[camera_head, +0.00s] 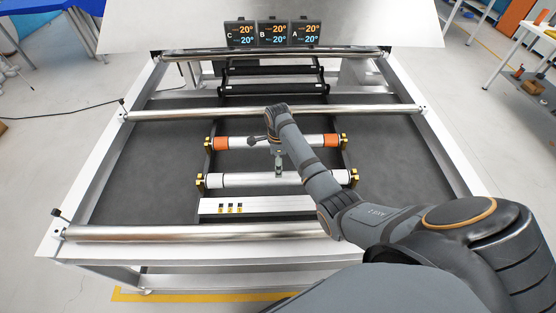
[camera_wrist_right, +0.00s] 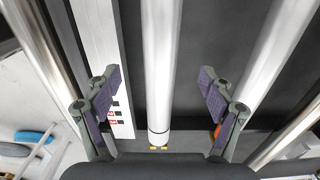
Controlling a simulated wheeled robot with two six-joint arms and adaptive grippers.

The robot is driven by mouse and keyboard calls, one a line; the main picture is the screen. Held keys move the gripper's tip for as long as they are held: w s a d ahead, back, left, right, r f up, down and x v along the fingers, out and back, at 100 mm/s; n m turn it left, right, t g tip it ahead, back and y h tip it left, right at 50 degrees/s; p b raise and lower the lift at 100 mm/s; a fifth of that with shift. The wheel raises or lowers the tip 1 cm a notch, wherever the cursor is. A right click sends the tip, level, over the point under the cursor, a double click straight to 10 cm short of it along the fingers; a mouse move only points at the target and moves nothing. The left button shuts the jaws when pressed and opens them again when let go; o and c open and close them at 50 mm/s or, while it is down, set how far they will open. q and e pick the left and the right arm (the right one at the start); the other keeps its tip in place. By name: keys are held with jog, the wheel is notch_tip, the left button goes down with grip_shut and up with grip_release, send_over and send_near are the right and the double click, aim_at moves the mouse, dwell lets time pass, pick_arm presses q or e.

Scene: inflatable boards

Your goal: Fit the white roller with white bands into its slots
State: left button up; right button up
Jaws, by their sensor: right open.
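The white roller with white bands (camera_head: 240,180) lies crosswise in the frame, nearest the white strip. Its two ends are at the gold slot brackets, left (camera_head: 200,181) and right (camera_head: 353,179); I cannot tell how deep they sit. My right gripper (camera_head: 279,168) is over the roller's middle, pointing down. In the right wrist view the roller (camera_wrist_right: 158,50) runs between the two spread fingers (camera_wrist_right: 158,85), with a gap on both sides. One end meets a gold bracket (camera_wrist_right: 158,148). My left gripper is out of view.
A white roller with orange bands (camera_head: 221,143) lies behind, partly hidden by my right arm. Steel bars (camera_head: 170,115) cross the frame. A white strip with small yellow-black parts (camera_head: 265,205) lies in front. Black rollers (camera_head: 270,89) and three displays (camera_head: 273,33) are farther back.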

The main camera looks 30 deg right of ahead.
jog(key=shift+r, duration=0.85)
